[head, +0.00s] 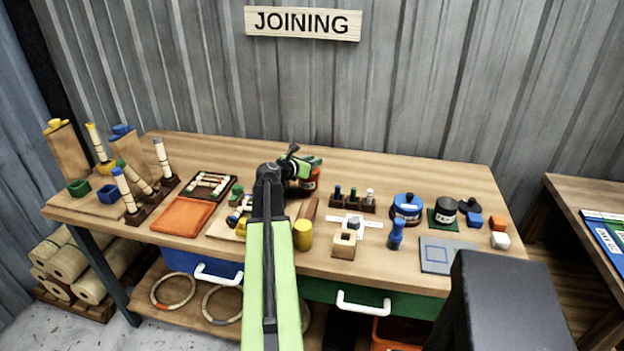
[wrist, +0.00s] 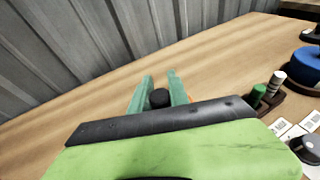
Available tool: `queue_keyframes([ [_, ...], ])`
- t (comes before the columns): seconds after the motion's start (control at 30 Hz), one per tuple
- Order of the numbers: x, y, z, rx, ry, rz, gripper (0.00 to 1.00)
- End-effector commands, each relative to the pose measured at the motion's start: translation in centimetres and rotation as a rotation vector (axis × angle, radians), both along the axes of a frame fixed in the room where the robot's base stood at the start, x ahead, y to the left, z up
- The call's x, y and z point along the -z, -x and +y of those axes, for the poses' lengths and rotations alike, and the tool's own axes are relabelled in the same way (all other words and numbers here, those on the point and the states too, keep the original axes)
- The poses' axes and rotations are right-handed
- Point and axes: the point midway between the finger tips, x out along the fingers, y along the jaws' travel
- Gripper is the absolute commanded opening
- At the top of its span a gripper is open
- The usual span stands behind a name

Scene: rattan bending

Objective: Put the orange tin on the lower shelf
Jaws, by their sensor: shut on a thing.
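My gripper (head: 302,166) is over the back middle of the workbench, its jaws shut on the orange tin (head: 311,182). In the head view the tin's orange side and dark label show just right of and below the jaws; the rest is hidden by my arm. In the wrist view my gripper (wrist: 160,84) has its green fingers on either side of the tin's black knob (wrist: 159,98). I cannot tell whether the tin touches the bench top. The lower shelf (head: 173,290) is under the bench at left, with rattan rings on it.
A blue drawer and a green drawer (head: 400,306) with white handles hang above the shelf. An orange crate (head: 397,335) stands below at right. A blue tin (head: 407,207) and a black tin (head: 445,211) stand on the bench at right. The bench's back strip is mostly clear.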

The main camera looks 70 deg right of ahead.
Motion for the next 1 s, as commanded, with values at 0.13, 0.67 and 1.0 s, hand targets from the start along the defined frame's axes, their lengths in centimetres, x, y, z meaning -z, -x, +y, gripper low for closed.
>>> queue_keyframes([
  [0.13, 0.3, 0.0, 0.0, 0.0, 0.0, 0.0, 0.0],
  [0.67, 4.0, 0.1, 0.0, 0.001, 0.0, 0.0, 0.0],
  [1.0, 4.2, 0.1, 0.0, 0.002, 0.0, 0.0, 0.43],
])
